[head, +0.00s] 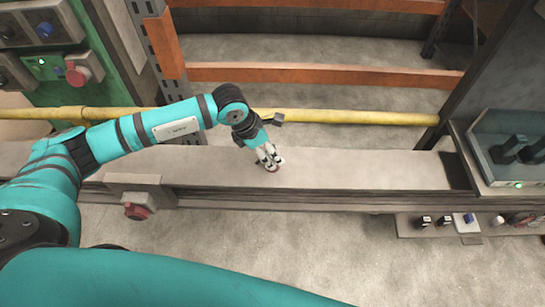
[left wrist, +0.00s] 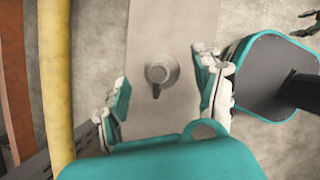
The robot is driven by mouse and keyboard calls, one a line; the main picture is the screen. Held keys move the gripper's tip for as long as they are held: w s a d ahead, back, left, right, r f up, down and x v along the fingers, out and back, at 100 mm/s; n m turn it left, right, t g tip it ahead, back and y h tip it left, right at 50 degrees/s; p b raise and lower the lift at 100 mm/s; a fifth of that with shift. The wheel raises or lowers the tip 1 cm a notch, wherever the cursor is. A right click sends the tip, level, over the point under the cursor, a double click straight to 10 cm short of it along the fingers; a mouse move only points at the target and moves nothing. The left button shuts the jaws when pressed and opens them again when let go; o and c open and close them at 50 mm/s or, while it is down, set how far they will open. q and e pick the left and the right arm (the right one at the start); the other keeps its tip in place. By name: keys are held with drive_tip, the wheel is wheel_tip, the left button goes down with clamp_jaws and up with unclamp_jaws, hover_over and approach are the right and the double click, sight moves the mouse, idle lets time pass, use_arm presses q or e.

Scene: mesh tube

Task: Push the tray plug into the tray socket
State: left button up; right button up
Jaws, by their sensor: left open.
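A small round grey plug-like piece (left wrist: 161,72), which I take to be the tray plug, stands on the grey tray beam (left wrist: 145,30) in the left wrist view. In the head view only a bit of red (head: 273,170) shows under my left gripper (head: 269,160). My left gripper is open, with its fingers (left wrist: 162,92) on either side of the piece; I cannot tell if they touch it. A red-faced socket (head: 137,211) in a grey box hangs on the tray's front side, left of the gripper. A small dark shape at the wrist view's right edge may be my right gripper.
A yellow pipe (head: 350,117) runs behind the tray (head: 370,170). A green panel (head: 55,70) with another red connector (head: 78,75) stands at the back left. A grey-green device (head: 500,150) stands at the right end. The tray right of my gripper is clear.

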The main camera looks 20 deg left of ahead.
use_arm(q)
drive_tip(key=x, duration=0.4)
drive_tip(key=shift+s+a+f+p, duration=0.1)
drive_tip(key=shift+s+f+p, duration=0.15)
drive_tip(key=shift+f+p, duration=0.05)
drive_tip(key=shift+r, duration=0.1)
drive_tip(key=c, duration=1.2)
drive_tip(key=shift+r, duration=0.1)
drive_tip(key=shift+r, duration=0.6)
drive_tip(key=shift+s+r+b, duration=0.15)
drive_tip(key=shift+r+b, duration=0.15)
drive_tip(key=shift+r, duration=0.2)
drive_tip(key=shift+s+r+b, duration=0.15)
drive_tip(key=shift+r+b, duration=0.1)
drive_tip(key=shift+r, duration=0.25)
drive_tip(key=s+b, duration=0.1)
drive_tip(key=s, duration=0.4)
drive_tip(key=s+r, duration=0.1)
drive_tip(key=s, duration=0.4)
drive_tip(key=s+d+b, duration=0.1)
drive_tip(key=s, duration=0.4)
drive_tip(key=shift+s+r+b, duration=0.2)
drive_tip(key=shift+r+b, duration=0.1)
